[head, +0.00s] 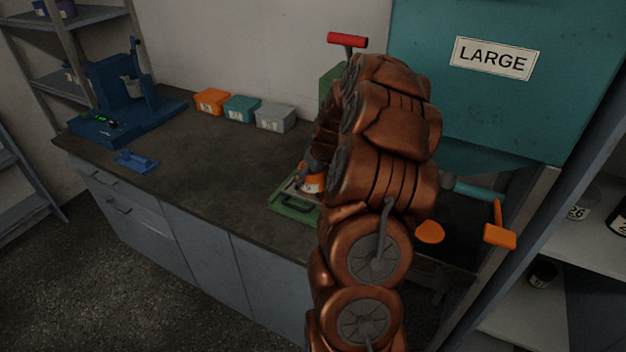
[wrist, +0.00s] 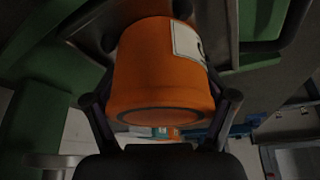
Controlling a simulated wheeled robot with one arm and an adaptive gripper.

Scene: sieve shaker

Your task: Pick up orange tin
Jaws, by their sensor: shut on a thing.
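The orange tin (wrist: 158,70) with a white label fills the middle of the wrist view. My gripper (wrist: 160,98) is shut on it, with one dark finger on each side. In the head view the tin (head: 311,184) shows only partly, behind my copper-coloured arm, at the green-framed device (head: 290,206) on the worktop. My gripper (head: 313,168) is mostly hidden there by the arm. I cannot tell whether the tin still touches the surface under it.
Orange, teal and grey boxes (head: 241,107) stand along the wall. A blue machine (head: 118,100) and a small blue item (head: 137,160) are at left. A teal hopper marked LARGE (head: 490,100) and an orange-headed handle (head: 499,235) are at right. The worktop's (head: 200,160) middle is clear.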

